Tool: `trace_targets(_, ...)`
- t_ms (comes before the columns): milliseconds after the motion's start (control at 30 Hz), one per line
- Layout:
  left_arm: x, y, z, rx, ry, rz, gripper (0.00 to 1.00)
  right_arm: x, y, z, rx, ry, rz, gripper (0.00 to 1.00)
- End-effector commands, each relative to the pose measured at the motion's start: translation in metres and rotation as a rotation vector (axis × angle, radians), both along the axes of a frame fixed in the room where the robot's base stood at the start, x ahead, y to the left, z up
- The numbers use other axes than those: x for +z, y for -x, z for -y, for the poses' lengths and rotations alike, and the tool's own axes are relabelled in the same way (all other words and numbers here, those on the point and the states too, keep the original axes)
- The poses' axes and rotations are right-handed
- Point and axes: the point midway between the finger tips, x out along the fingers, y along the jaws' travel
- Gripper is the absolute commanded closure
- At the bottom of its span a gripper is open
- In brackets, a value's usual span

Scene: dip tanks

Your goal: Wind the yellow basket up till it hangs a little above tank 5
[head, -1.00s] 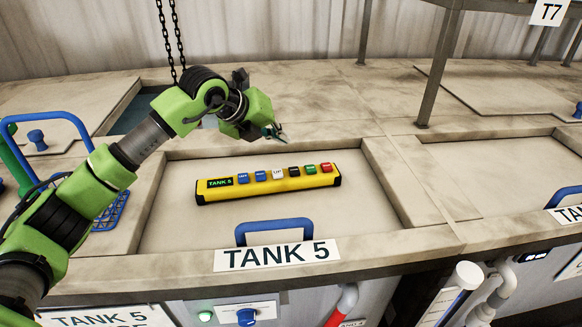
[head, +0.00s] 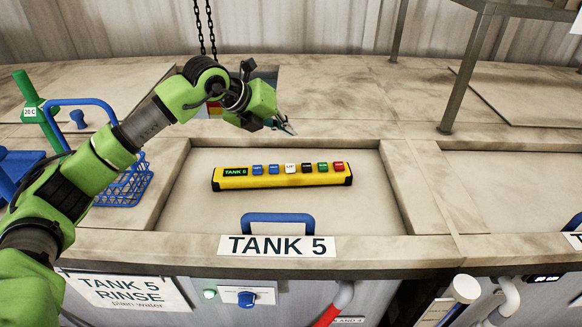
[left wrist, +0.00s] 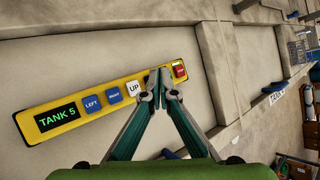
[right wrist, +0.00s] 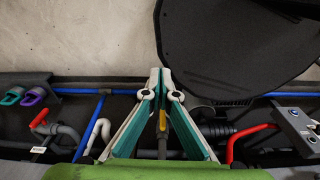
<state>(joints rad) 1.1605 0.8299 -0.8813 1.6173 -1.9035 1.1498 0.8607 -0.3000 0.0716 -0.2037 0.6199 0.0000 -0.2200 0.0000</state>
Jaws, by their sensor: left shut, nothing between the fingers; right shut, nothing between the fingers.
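The yellow control box (head: 215,185) marked TANK 5 lies on the closed tank 5 lid (head: 370,215). Its buttons include LEFT, RIGHT and UP (left wrist: 135,87); my fingers cover part of the row in the left wrist view. My left gripper (head: 289,128) is shut and empty, above the box. In the left wrist view its fingertips (left wrist: 160,82) appear in front of the buttons right of UP; contact cannot be told. My right gripper (right wrist: 160,80) is shut and empty. Two chains (head: 204,30) hang behind my left arm. A small red and yellow patch shows there; I cannot tell whether it is the yellow basket.
A blue wire basket (head: 125,190) stands at left, partly behind my arm. The tank 5 lid has a blue handle (head: 278,219). A grey metal post (head: 462,75) rises at right. A dark round shape (right wrist: 235,40) lies beyond my right gripper.

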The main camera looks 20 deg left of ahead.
Motion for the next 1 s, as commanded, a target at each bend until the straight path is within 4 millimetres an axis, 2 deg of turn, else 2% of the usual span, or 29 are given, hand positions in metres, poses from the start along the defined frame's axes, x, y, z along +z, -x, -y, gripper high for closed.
trace_targets(200, -0.024, 0.0, 0.0, 0.001, -0.002, -0.002, 1.0, -0.012, 0.0, 0.009, 0.001, 0.011, 0.0, 1.0)
trace_targets(467, -0.062, 0.0, -0.001, 0.001, -0.001, -0.003, 1.0, -0.029, 0.0, 0.011, -0.001, 0.013, 0.001, 1.0)
trace_targets(600, -0.079, 0.0, 0.0, 0.0, 0.0, 0.0, 1.0, -0.045, 0.0, 0.011, -0.001, 0.013, 0.001, 1.0)
trace_targets(1000, -0.083, 0.0, 0.0, 0.0, 0.0, 0.0, 1.0, -0.048, 0.0, 0.008, -0.002, 0.01, 0.001, 1.0)
